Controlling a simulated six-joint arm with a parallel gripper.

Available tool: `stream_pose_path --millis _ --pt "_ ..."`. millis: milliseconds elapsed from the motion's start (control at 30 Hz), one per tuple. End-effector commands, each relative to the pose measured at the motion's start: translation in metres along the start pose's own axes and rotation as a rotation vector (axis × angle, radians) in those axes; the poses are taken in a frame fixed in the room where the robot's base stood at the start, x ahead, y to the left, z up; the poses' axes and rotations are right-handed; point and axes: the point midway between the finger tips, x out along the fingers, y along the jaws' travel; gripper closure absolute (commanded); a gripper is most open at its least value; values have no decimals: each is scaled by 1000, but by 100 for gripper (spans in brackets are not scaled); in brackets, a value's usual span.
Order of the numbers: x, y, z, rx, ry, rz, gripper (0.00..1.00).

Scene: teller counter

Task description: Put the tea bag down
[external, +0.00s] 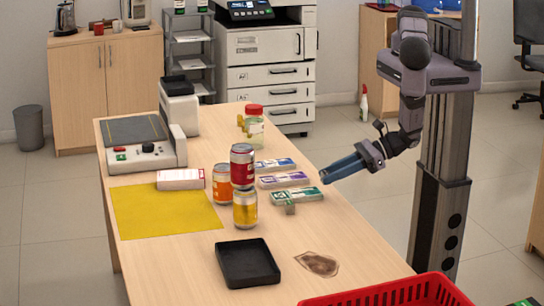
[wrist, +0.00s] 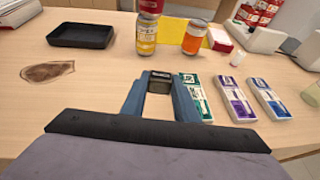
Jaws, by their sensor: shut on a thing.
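My gripper (external: 325,177) hangs over the right side of the counter, right of the green-banded bundle. In the wrist view my gripper (wrist: 161,84) is shut on a small dark piece with a pale label, which I take to be the tea bag (wrist: 160,77). It sits between the two blue fingertips. In the external view the tea bag cannot be made out clearly at the fingertips. The counter lies below the fingers; the height of the gap is hard to tell.
Banded bundles, green (external: 297,194), purple (external: 284,180) and blue (external: 275,165), lie near the gripper. Stacked cans (external: 243,165), a black tray (external: 248,263), a brown patch (external: 317,264) and a red basket (external: 390,294) are around.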

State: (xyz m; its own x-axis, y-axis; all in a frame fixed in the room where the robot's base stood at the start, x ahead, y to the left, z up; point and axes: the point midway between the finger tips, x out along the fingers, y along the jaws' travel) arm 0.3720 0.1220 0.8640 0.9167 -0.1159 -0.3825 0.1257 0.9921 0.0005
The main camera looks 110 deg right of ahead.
Motion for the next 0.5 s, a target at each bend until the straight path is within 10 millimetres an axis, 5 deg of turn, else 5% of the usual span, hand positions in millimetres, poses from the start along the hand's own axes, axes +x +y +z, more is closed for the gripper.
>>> stream_pose_path --millis 500 --pt "0 4 7 4 -1 -5 93"
